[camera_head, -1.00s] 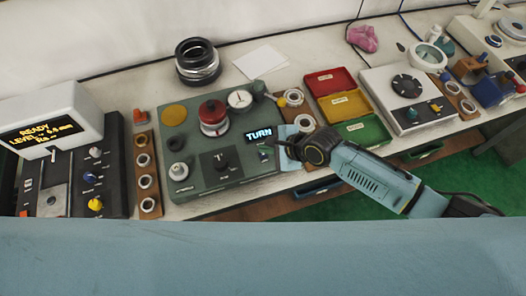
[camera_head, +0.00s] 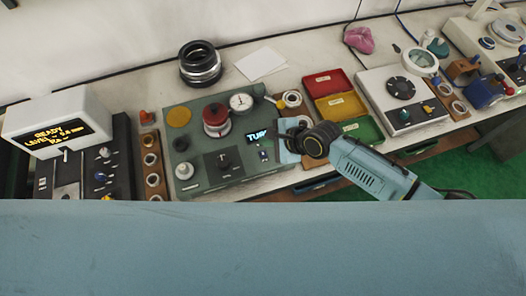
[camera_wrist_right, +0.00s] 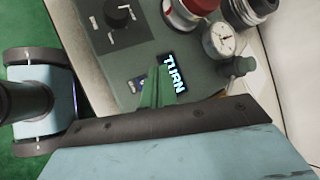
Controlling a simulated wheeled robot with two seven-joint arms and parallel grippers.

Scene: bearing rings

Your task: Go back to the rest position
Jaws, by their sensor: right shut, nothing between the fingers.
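My right gripper (camera_head: 286,138) hangs over the right edge of the green-grey console (camera_head: 195,186), beside the lit TURN display (camera_head: 257,137) and partly covering it. In the right wrist view its two green fingers (camera_wrist_right: 157,78) are together with nothing between them, and the display (camera_wrist_right: 174,72) shows just right of them. I cannot tell the exact height of the fingers above the console. The right arm reaches in from the lower right. My left gripper is not in view.
The console carries a red-topped part (camera_head: 215,118) and a dial gauge (camera_head: 241,101). Red, yellow and green trays (camera_head: 362,131) and a white unit (camera_head: 396,117) stand to the right. Black rings (camera_head: 200,64) stand behind. Green floor shows past the front edge.

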